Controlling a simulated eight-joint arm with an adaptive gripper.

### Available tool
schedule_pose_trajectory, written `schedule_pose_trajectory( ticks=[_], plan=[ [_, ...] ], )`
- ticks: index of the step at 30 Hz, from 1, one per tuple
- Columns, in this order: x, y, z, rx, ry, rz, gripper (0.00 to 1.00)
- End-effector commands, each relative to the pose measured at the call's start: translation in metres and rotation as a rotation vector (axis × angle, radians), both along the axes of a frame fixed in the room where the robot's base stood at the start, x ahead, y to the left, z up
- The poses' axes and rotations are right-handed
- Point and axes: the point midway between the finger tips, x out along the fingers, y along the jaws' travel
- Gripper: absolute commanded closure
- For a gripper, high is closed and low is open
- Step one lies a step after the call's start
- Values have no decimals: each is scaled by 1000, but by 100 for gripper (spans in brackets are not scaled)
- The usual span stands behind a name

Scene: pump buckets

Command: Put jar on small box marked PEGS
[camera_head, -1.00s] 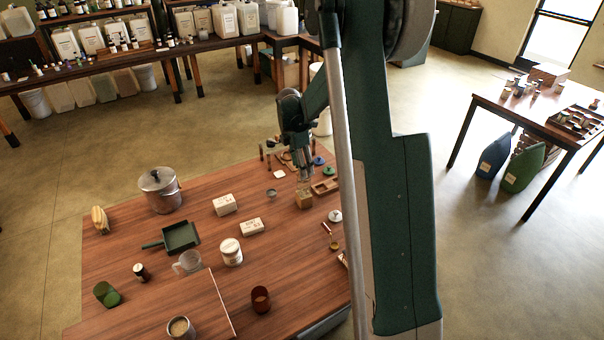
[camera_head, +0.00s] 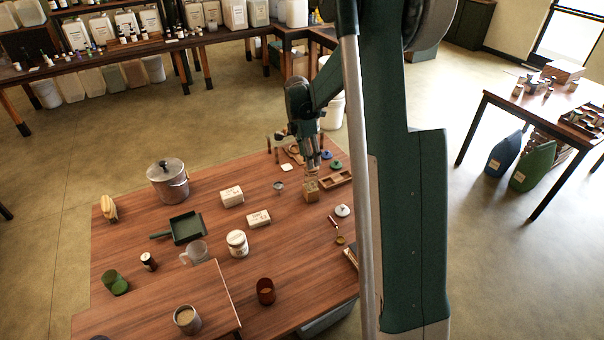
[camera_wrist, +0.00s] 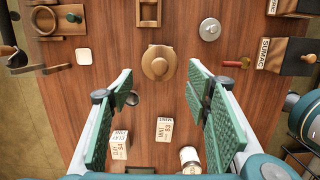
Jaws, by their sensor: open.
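A white lidded jar (camera_head: 237,245) stands upright near the table's middle, and its top shows at the bottom of the wrist view (camera_wrist: 190,157). Two small white labelled boxes, a rear one (camera_head: 232,197) and a front one (camera_head: 258,218), lie behind it. They also show in the wrist view, one at left (camera_wrist: 119,146) and one at centre (camera_wrist: 164,130). I cannot read PEGS on either label. My gripper (camera_head: 311,172) points down, open and empty, above a tan wooden piece (camera_head: 311,194). That piece shows ahead between the spread fingers (camera_wrist: 160,82) in the wrist view (camera_wrist: 158,62).
A lidded pot (camera_head: 168,182), a dark green pan (camera_head: 186,228), a glass mug (camera_head: 196,252) and a brown cup (camera_head: 265,291) stand around the jar. A wooden tray (camera_head: 335,179) and a white lid (camera_head: 342,211) lie near my gripper. Bare wood lies between several items.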

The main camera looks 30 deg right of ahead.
Motion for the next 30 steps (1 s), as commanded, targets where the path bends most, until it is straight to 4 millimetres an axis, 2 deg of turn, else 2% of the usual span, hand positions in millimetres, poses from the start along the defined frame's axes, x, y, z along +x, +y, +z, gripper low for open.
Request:
schedule_pose_trajectory(
  ticks=[5, 11, 18, 30],
  plan=[
    [-6, 8, 12, 0, -17, -29, 51],
    [-20, 26, 40, 3, -62, -105, 51],
    [-46, 55, 80, 15, -137, -230, 51],
    [-97, 101, 136, 58, -256, -445, 51]
  ],
)
